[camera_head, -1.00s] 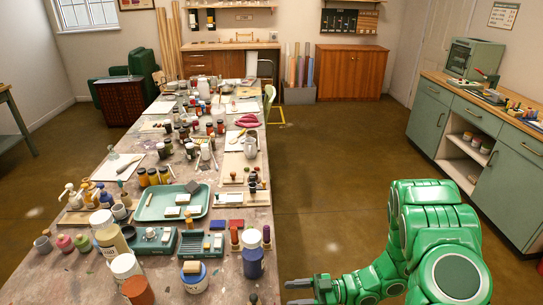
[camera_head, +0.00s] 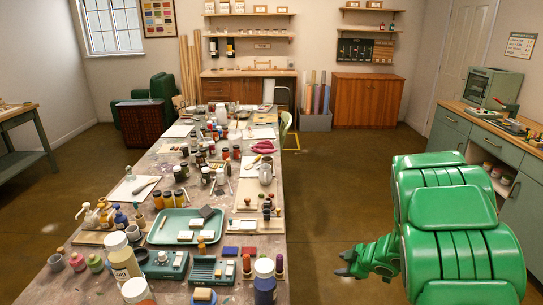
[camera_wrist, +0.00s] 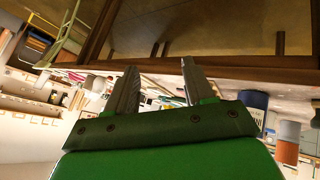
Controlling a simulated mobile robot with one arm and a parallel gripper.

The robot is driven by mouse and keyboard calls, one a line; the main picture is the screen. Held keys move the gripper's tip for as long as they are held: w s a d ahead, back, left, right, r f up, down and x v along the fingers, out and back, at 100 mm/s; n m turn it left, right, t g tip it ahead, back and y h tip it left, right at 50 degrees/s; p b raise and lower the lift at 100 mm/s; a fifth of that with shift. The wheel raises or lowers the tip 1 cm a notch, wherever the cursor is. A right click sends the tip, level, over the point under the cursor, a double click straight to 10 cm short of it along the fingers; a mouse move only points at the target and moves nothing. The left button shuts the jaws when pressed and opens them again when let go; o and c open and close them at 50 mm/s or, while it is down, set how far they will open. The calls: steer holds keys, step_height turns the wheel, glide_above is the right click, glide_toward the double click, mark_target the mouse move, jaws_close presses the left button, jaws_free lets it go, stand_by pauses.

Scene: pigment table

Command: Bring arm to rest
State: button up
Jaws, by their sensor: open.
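My green arm (camera_head: 455,215) is folded at the right of the head view. My gripper (camera_head: 343,264) hangs over the floor, to the right of the long work table (camera_head: 275,222), pointing left toward it. In the wrist view my gripper (camera_wrist: 158,68) shows two grey fingers spread apart with nothing between them. The wrist view is strongly tilted, with the crowded table edge and its jars behind the fingers. No object touches the gripper.
A green cabinet (camera_head: 453,134) with a wooden top stands at the right. Brown floor (camera_head: 335,185) is clear between the table and the cabinet.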

steer(key=d+r+m+h, duration=0.4)
steer(key=d+r+h, duration=0.3)
steer(key=r, duration=0.5)
steer(key=s+d+r+m+g+h, duration=0.1)
steer(key=s+d+r+m+h, duration=0.1)
steer(key=s+r+m, duration=0.45)
steer(key=s+a+r+m+g+y, duration=0.1)
steer(key=s+a, duration=0.5)
steer(key=s, duration=0.6)
steer(key=s+a+r+m+g+y, duration=0.1)
steer(key=s+a+r+g, duration=0.2)
steer(key=s, duration=0.8)
steer(key=s+a+r+m+g+y, duration=0.2)
steer(key=s+a, duration=0.6)
steer(key=s, duration=0.4)
steer(key=shift+s+a+r+g, duration=0.3)
steer(key=shift+s+r+g, duration=0.1)
steer(key=shift+g, duration=0.3)
